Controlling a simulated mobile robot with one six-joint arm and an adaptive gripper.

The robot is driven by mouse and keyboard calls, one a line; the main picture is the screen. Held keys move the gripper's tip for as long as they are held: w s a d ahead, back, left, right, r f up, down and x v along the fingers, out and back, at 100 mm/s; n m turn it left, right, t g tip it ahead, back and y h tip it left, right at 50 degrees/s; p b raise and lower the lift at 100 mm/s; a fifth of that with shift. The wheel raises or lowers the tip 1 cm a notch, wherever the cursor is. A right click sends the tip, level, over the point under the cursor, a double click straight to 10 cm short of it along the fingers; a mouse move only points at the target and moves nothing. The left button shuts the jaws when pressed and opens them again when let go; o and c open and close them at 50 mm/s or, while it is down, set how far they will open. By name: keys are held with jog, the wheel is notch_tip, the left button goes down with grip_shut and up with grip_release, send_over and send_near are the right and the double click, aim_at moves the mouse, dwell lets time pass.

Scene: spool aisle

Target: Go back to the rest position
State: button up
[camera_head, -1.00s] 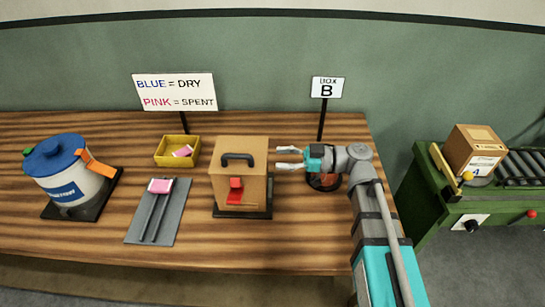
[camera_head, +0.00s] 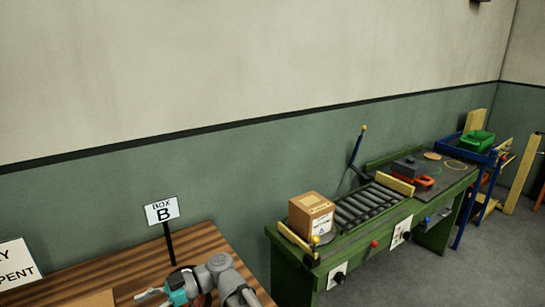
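My gripper (camera_head: 150,298) shows at the bottom edge of the head view, over the wooden table (camera_head: 150,262). Its pale fingers point left and look apart, with nothing seen between them. The lower part of the gripper is close to the picture's edge. My arm bends down out of view to its right. The box B sign (camera_head: 162,210) stands on a black post just behind the gripper.
A green bench (camera_head: 290,262) with a roller conveyor (camera_head: 368,205) stands to the right, carrying a cardboard box (camera_head: 312,214). Farther right are a green bin (camera_head: 477,141) and a blue frame. A cut-off sign (camera_head: 18,264) is at lower left. Grey floor (camera_head: 440,270) is open at lower right.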

jog(key=w+d+f+m+t+h+p, duration=0.1)
jog(key=w+d+f+m+t+h, duration=0.2)
jog(key=d+m, duration=0.3)
jog(key=w+d+f+m+t+h+p, duration=0.2)
jog(key=w+d+f+m+t+h, duration=0.1)
jog(key=d, duration=1.2)
jog(key=w+d+f+m+t+h+p, duration=0.1)
jog(key=w+d+f+m+t+h, duration=0.2)
jog(key=d+m, duration=0.6)
jog(key=shift+w+d+f, duration=0.45)
jog(key=shift+w+f, duration=0.1)
jog(key=shift+w, duration=0.25)
jog(key=shift+w+d+f, duration=0.45)
jog(key=shift+w+f, duration=0.1)
jog(key=shift+w, duration=0.25)
jog(key=d+m+h+p, duration=0.2)
jog(key=d+m+h, duration=0.3)
jog(key=d, duration=1.1)
jog(key=shift+m+t, duration=0.4)
jog(key=shift+m, duration=0.6)
jog(key=shift+s+f, duration=0.1)
jog(key=shift+a, duration=0.1)
